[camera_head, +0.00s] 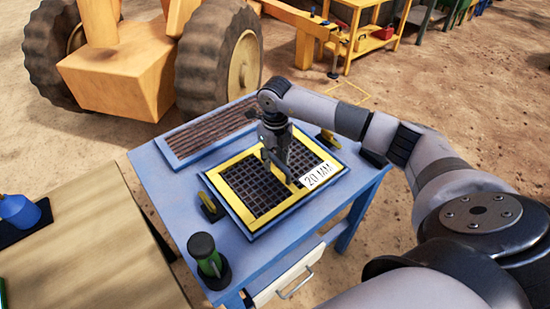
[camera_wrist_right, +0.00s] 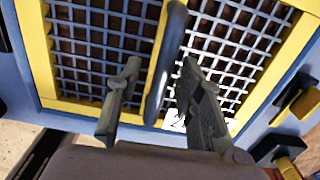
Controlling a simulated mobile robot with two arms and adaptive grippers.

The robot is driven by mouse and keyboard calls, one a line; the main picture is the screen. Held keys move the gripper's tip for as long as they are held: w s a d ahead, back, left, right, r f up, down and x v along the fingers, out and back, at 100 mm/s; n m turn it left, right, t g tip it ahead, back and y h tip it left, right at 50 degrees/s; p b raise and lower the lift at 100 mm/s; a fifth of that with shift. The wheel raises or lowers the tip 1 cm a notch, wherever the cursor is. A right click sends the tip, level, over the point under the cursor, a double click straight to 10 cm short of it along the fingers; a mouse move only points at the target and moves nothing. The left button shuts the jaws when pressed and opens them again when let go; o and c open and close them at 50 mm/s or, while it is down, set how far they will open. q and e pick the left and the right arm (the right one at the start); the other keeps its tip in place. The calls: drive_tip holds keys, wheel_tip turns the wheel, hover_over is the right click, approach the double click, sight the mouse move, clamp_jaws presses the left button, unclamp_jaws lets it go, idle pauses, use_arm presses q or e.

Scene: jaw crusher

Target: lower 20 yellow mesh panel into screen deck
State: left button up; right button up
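The yellow-framed mesh panel (camera_head: 232,164), with a white "20 MM" label, lies flat over the blue screen deck (camera_head: 262,232) on the blue table. I cannot tell if it is fully seated. It also shows in the right wrist view (camera_wrist_right: 38,58), with a dark handle bar (camera_wrist_right: 164,75) standing over its yellow middle strip. My right gripper (camera_head: 278,166) is above the panel's middle. In the right wrist view its fingers (camera_wrist_right: 160,68) are apart, one on each side of the bar, with a gap on the left. My left gripper is out of view.
Black-and-yellow clamps (camera_head: 210,204) stand beside the panel at left and right (camera_head: 328,139). A brown mesh tray (camera_head: 208,133) lies behind it. A green-and-black cylinder (camera_head: 206,256) stands at the table's front corner. A wooden table (camera_head: 82,250) is at left, and a wheeled machine (camera_head: 128,72) behind.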

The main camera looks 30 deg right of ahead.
drive_tip(key=shift+f, duration=0.15)
wheel_tip(320, 180, up, 12)
idle(0.5)
